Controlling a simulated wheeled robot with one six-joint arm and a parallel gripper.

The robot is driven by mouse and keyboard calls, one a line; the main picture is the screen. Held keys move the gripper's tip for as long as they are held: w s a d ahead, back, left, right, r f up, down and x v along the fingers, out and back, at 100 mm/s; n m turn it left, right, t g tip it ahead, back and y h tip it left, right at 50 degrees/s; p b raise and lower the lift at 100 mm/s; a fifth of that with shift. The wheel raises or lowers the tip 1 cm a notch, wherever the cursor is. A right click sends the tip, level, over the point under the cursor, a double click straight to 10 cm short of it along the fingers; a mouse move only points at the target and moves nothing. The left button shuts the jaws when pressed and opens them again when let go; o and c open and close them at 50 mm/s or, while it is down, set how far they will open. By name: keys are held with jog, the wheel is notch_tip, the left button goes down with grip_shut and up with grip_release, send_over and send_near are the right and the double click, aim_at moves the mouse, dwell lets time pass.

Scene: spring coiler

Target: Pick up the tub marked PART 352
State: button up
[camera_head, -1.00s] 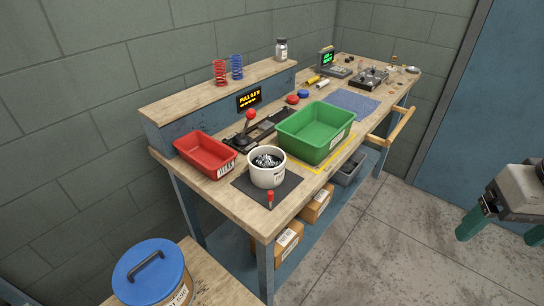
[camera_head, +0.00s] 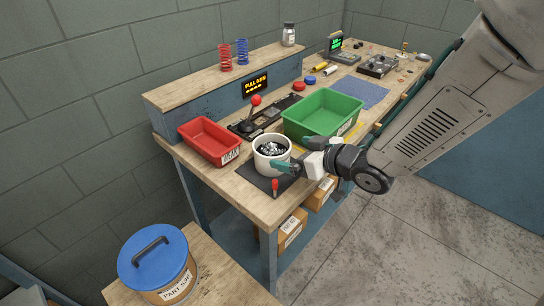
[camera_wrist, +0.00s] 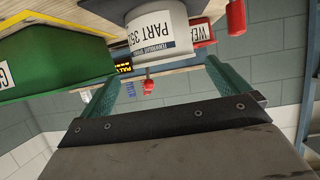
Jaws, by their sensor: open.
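The white tub (camera_head: 262,163) stands upright on a dark mat near the bench's front corner, full of dark metal bits. In the wrist view the tub (camera_wrist: 158,35) shows a label that reads PART 35 and a last digit I cannot make out surely. My gripper (camera_head: 301,157) is at the tub's right side with its teal fingers apart, one overlapping the tub's lower right edge. In the wrist view my open gripper (camera_wrist: 162,75) has nothing between its fingers, and the tub lies beyond the fingertips.
A red bin (camera_head: 209,142) is left of the tub; a green bin (camera_head: 323,112) is close behind my gripper. A small red-handled item (camera_head: 275,187) is at the mat's front. A blue-lidded tub (camera_head: 153,259) stands on a lower surface. A red-knobbed lever (camera_head: 255,100) rises behind.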

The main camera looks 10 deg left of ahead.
aim_at(265, 145)
jog(key=shift+a+f, duration=0.15)
jog(key=shift+a, duration=0.35)
jog(key=x, duration=0.4)
jog(key=r+x, duration=0.1)
jog(key=x, duration=0.2)
jog(key=shift+w+a+f, duration=0.1)
jog(key=shift+w+a, duration=0.1)
jog(key=shift+w, duration=0.05)
jog(key=c, duration=0.9)
